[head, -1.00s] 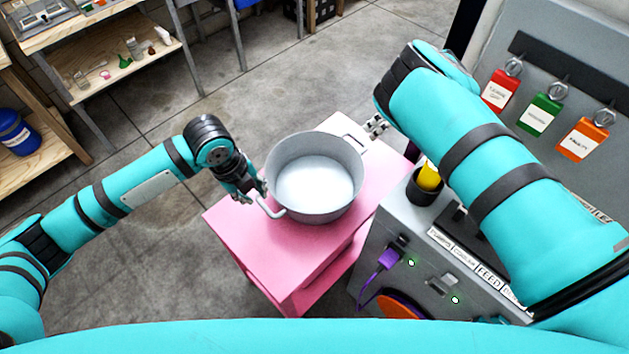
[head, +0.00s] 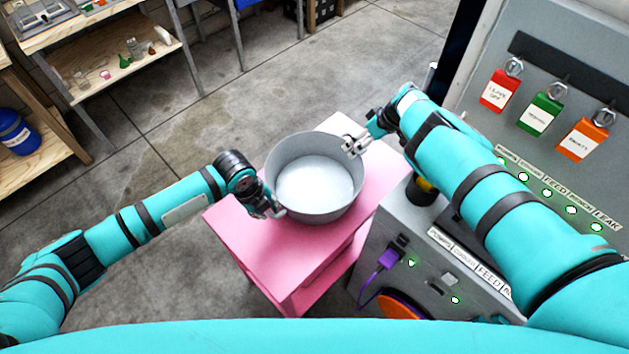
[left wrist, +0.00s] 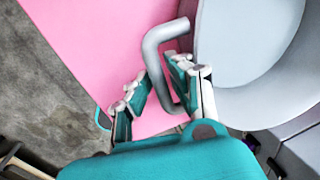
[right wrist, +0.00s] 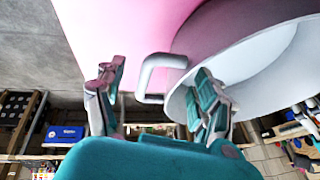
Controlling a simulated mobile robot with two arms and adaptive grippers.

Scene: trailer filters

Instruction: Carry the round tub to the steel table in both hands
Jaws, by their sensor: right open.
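The round grey tub (head: 315,180) stands upright on a pink stand. Its near-left bar handle (left wrist: 155,60) lies between the spread fingers of my left gripper (left wrist: 160,88), close to the finger on the tub side. My left gripper (head: 272,208) covers most of that handle in the head view. My right gripper (head: 357,146) is at the tub's far-right rim. In the right wrist view my right gripper (right wrist: 155,95) is open, with the other handle (right wrist: 152,78) between its fingers and apart from the outer one. I cannot single out the steel table.
The pink stand (head: 250,240) has bare top around the tub. A grey machine (head: 390,225) with a purple plug (head: 390,258) stands close on the right, under my right arm. Shelves (head: 100,85) with small items and a blue drum (head: 18,132) are at the left. The floor between is clear.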

